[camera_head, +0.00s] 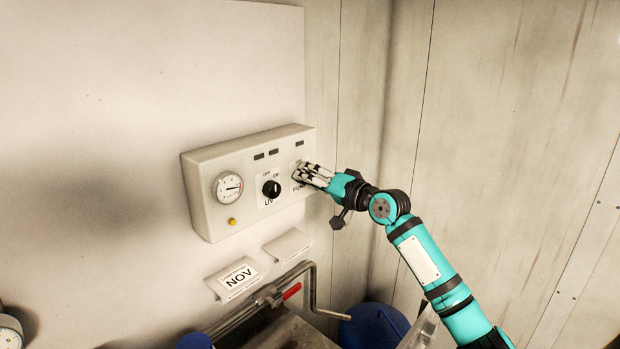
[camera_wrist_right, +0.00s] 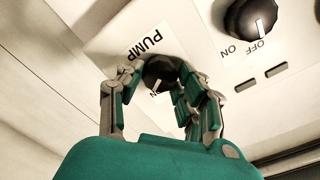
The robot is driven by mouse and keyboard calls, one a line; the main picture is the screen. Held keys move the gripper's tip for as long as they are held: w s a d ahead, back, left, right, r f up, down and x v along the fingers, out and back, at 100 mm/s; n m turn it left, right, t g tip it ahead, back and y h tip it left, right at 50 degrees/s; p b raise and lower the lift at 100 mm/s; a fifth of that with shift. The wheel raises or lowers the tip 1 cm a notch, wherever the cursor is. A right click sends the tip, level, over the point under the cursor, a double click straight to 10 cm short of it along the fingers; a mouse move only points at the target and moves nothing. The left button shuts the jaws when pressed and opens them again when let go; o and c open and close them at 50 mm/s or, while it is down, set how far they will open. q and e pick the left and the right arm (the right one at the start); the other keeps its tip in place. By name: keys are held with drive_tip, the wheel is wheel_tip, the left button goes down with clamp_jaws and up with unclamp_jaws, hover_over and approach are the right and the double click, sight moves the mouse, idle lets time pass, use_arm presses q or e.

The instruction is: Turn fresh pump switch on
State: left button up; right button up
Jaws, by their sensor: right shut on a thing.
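The control box (camera_head: 240,180) is mounted on the white wall in the head view. The pump switch, a black round knob (camera_wrist_right: 159,72), sits on the box's face beside the label PUMP in the right wrist view. My right gripper (camera_head: 300,174) is at the right part of the box; in the right wrist view its fingers (camera_wrist_right: 160,85) are shut around the knob. The fingers hide the knob in the head view and part of its marking in the wrist view. My left gripper is in neither view.
A second black knob (camera_head: 271,189), marked UV, is left of my right gripper and also shows in the wrist view (camera_wrist_right: 250,18). A gauge (camera_head: 228,187) and yellow button (camera_head: 233,221) are farther left. A bent metal pipe (camera_head: 312,290) with a red handle (camera_head: 291,291) is below.

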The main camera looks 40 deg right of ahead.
drive_tip(key=shift+r, duration=0.1)
drive_tip(key=o, duration=1.2)
drive_tip(key=shift+c, duration=0.2)
drive_tip(key=shift+s, duration=0.1)
drive_tip(key=s, duration=1.1)
drive_tip(key=shift+s+d, duration=0.4)
drive_tip(key=shift+d, duration=0.05)
drive_tip(key=shift+r, duration=0.1)
